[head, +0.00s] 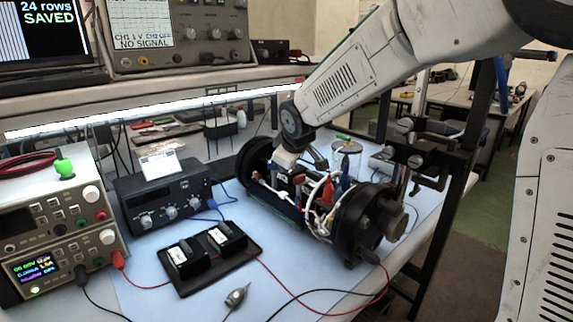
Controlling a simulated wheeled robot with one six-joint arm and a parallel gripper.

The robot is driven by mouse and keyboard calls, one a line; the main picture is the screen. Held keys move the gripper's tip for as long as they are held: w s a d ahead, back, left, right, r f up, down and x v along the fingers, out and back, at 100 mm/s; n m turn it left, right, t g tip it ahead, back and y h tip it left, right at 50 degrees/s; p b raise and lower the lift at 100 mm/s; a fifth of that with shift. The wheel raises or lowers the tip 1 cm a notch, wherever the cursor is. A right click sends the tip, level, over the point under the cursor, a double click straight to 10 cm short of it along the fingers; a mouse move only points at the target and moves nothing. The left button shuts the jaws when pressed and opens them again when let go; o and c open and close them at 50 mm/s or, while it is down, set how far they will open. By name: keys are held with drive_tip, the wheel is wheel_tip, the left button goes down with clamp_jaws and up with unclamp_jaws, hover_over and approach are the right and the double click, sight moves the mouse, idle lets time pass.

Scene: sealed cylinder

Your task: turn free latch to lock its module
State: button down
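An opened cylinder (350,222) lies on its side on the bench, with black round end caps and a frame between them. Circuit modules (288,190) and white, red and blue wires fill the frame. My gripper (304,163) reaches down from the upper right to the far half of the frame, at the top of the modules. Whether it touches anything is unclear. Its fingers are small and partly merge with the parts behind, so their opening cannot be told. The latch cannot be made out; it is too small or hidden by my gripper.
A black tray (232,272) with two dark modules lies left of the cylinder. A dark instrument box (160,195) and stacked power supplies (62,250) stand farther left. Red and black leads cross the front. A clamp stand (425,160) rises close to the cylinder's right.

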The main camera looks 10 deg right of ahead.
drive_tip(key=shift+a, duration=0.25)
drive_tip(key=shift+w+a+r, duration=0.2)
drive_tip(key=shift+w+a, duration=0.05)
drive_tip(key=shift+a, duration=0.2)
idle(0.3)
drive_tip(key=s, duration=0.1)
drive_tip(key=s+a, duration=0.1)
drive_tip(key=s, duration=0.1)
drive_tip(key=shift+s+a+f, duration=0.1)
drive_tip(key=shift+s, duration=0.1)
drive_tip(key=s+d+r, duration=0.4)
drive_tip(key=s+r, duration=0.2)
drive_tip(key=r, duration=0.1)
drive_tip(key=shift+d+r, duration=0.15)
drive_tip(key=shift+r, duration=0.25)
drive_tip(key=shift+s, duration=0.2)
